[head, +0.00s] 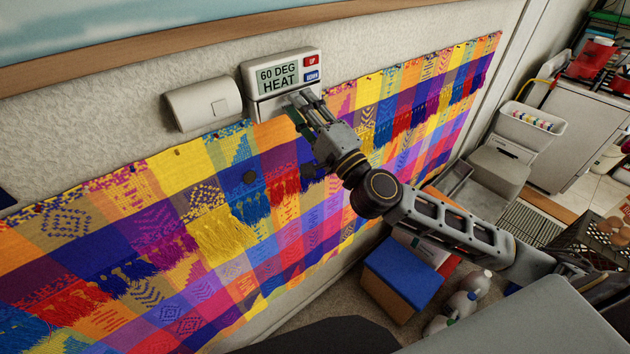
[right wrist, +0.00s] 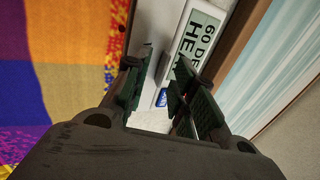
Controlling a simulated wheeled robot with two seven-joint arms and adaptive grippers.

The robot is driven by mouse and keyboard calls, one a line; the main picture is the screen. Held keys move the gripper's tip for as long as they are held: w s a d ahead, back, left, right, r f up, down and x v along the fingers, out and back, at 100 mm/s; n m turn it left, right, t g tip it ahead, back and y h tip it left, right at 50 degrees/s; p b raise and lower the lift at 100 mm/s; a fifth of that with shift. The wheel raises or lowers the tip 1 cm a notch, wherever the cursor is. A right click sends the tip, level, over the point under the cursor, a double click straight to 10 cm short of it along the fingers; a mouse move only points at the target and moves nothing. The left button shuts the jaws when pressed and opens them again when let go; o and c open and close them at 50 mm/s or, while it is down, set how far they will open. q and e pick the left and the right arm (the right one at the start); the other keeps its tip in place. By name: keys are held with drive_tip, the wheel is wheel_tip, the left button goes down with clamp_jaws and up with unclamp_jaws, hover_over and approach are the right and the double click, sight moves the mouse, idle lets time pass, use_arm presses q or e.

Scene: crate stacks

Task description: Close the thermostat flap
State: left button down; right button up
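The thermostat (head: 284,59) is a white box on the wall. Its display reads "60 DEG HEAT", with a red UP and a blue DOWN button at its right. A white lower panel, apparently the flap (head: 264,106), lies below the display; my fingers cover part of it, and I cannot tell how far it stands open. My right gripper (head: 304,103) is at this lower part. In the right wrist view the fingers (right wrist: 158,82) are apart, with white thermostat surface showing between them; whether they touch it is unclear. My left gripper is not in view.
A white rounded wall box (head: 203,103) is left of the thermostat. A colourful fringed cloth (head: 220,215) hangs below. A wooden rail (head: 150,50) runs above. A blue-topped box (head: 404,271) and white jugs (head: 463,301) stand on the floor.

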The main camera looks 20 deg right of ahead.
drive_tip(key=shift+s+d+f+t+y, duration=0.1)
drive_tip(key=shift+f+t+y, duration=0.15)
drive_tip(key=shift+t, duration=0.35)
drive_tip(key=shift+s+a+f+t+y, duration=0.1)
drive_tip(key=shift+f+t+y, duration=0.15)
drive_tip(key=shift+t, duration=0.35)
drive_tip(key=shift+s+d+f+t+y, duration=0.1)
drive_tip(key=shift+f+t+y, duration=0.15)
drive_tip(key=shift+t, duration=0.35)
idle(0.5)
drive_tip(key=shift+f+t, duration=0.2)
drive_tip(key=shift+t, duration=0.1)
